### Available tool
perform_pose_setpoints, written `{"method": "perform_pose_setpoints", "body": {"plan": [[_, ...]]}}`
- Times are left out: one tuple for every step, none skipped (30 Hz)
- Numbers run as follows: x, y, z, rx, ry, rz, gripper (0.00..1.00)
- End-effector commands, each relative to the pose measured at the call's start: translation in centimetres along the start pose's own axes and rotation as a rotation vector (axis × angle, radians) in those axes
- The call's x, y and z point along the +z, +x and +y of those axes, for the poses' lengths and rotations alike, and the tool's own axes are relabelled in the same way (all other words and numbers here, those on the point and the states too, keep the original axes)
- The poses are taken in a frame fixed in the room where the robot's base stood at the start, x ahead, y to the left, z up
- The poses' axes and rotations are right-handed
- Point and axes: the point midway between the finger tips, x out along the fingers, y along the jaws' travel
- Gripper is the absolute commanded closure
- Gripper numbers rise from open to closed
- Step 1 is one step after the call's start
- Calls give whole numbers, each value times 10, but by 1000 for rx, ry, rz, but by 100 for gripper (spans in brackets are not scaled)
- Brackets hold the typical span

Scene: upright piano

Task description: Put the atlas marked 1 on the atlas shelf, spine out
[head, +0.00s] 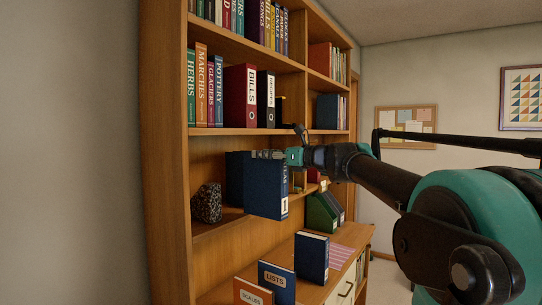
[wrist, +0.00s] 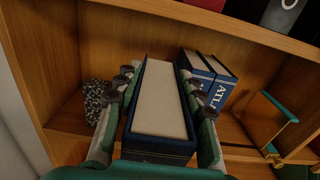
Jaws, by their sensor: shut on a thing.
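The atlas marked 1 (head: 265,192) is a dark blue book held upright in front of the middle shelf, its numbered spine facing out of the bookcase. My gripper (head: 290,156) is shut on it from above. In the wrist view my gripper (wrist: 158,92) has a finger on each side of the atlas (wrist: 160,98), with its pale page edges up. The atlas shelf (head: 205,228) holds other blue atlases (head: 236,172), partly hidden behind the held one; two show to its right in the wrist view (wrist: 208,76). The shelf floor directly behind the held atlas is hidden.
A dark speckled block (head: 207,203) stands at the shelf's left, and a green-edged bookend (wrist: 272,118) to the right. The shelf board above carries books and binders (head: 241,95). Below, a dark blue book (head: 312,256), a LISTS book (head: 277,281) and green files (head: 322,213) stand on the desk.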

Motion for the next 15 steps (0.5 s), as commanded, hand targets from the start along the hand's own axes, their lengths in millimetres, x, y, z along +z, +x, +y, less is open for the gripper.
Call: {"method": "perform_pose_setpoints", "body": {"plan": [[1,6,0,3,1,-1,100],[1,9,0,3,1,-1,100],[1,13,0,2,1,-1,100],[1,16,0,2,1,-1,100],[1,19,1,3,1,-1,100],[1,23,1,3,1,-1,100],[0,26,0,2,1,-1,100],[1,29,0,1,1,-1,100],[1,33,0,2,1,-1,100],[1,36,0,2,1,-1,100],[1,38,1,3,1,-1,100],[0,42,0,2,1,-1,100],[0,45,0,1,1,-1,100],[0,48,0,2,1,-1,100],[0,52,1,2,1,-1,100]]}}
